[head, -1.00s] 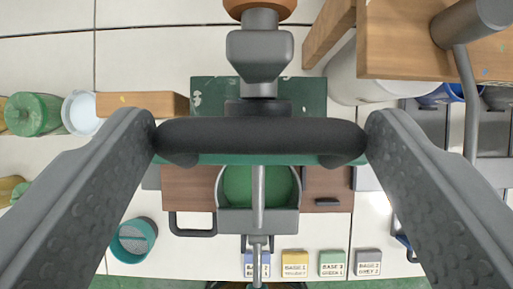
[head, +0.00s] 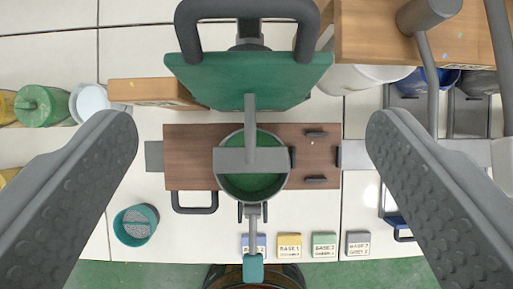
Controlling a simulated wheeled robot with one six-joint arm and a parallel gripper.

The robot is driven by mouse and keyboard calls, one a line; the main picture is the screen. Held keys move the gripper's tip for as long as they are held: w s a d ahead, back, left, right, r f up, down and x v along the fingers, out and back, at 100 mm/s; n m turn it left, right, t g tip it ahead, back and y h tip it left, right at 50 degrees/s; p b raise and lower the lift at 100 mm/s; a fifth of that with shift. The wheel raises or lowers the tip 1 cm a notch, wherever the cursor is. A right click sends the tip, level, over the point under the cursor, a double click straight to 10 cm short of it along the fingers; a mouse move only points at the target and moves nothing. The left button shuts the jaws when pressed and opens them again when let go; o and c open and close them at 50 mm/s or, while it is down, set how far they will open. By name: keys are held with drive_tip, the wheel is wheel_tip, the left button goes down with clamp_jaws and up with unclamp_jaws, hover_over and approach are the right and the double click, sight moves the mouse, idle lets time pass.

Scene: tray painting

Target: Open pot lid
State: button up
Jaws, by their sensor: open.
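The pot lid (head: 248,82) is a green rectangular panel with a thick dark handle (head: 247,10). It stands raised and tilted at the top centre, beyond the pot. The grey round pot (head: 222,181) is uncovered below it, with green contents (head: 250,184) showing and a grey crosspiece (head: 250,160) over it. My gripper (head: 250,122) is open, with one textured finger at the left and one at the right. Its jaws are empty, and the lid handle is beyond the fingertips, apart from them. The lid's hinge area is partly hidden.
A brown board (head: 188,160) lies under the pot. Several small labelled blocks (head: 289,246) stand in a row below. A teal cup (head: 136,225) is at lower left, a green jar (head: 42,106) at far left. A wooden shelf (head: 365,40) and a white bucket (head: 345,80) crowd the upper right.

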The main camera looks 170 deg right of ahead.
drive_tip(key=v, duration=1.2)
drive_tip(key=shift+s+r, duration=0.25)
drive_tip(key=shift+r, duration=0.05)
drive_tip(key=shift+d, duration=0.1)
